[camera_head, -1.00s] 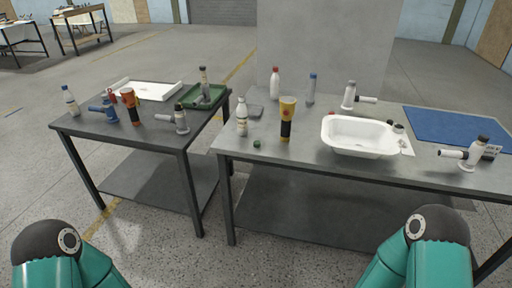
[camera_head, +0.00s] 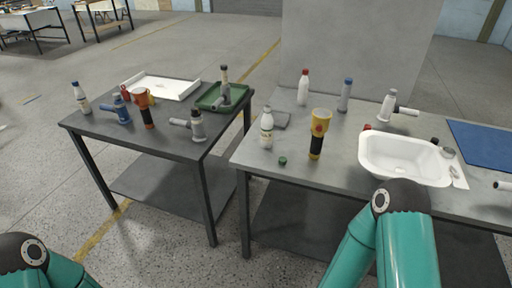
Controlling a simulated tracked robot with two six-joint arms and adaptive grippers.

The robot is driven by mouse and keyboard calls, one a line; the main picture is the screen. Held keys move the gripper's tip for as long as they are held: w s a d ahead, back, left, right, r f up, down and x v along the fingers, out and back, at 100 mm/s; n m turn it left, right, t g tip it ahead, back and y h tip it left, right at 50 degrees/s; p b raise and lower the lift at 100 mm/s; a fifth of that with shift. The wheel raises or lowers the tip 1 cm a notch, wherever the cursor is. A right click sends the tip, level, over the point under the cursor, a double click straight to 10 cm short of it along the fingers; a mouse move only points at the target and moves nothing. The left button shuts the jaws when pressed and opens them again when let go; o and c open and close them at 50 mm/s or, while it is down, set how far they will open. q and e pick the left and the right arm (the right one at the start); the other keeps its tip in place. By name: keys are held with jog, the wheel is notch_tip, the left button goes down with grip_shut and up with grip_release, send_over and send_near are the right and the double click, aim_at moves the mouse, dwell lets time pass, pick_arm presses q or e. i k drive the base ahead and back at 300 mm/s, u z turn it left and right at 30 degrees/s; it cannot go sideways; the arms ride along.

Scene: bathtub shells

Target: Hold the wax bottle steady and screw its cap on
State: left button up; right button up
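A white bottle (camera_head: 266,131) with a label stands upright near the left edge of the right-hand table; no coloured cap shows on its top, and I take it as the wax bottle. A small green cap (camera_head: 283,160) lies on the tabletop just in front and to the right of it, apart from it. Neither of my grippers is in view. Only teal links of my arms show, one at the lower left corner and one in front of the table at the right.
A yellow-and-black torch (camera_head: 319,135) stands close right of the cap. Behind are a grey pad (camera_head: 282,119), a red-capped bottle (camera_head: 303,88) and a blue-capped bottle (camera_head: 345,95). A white basin (camera_head: 372,163) sits to the right. A second table (camera_head: 165,138) stands left, across a gap.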

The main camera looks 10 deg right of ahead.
aim_at(267, 123)
jog(key=u, duration=0.05)
jog(key=i, duration=1)
jog(key=z, duration=0.45)
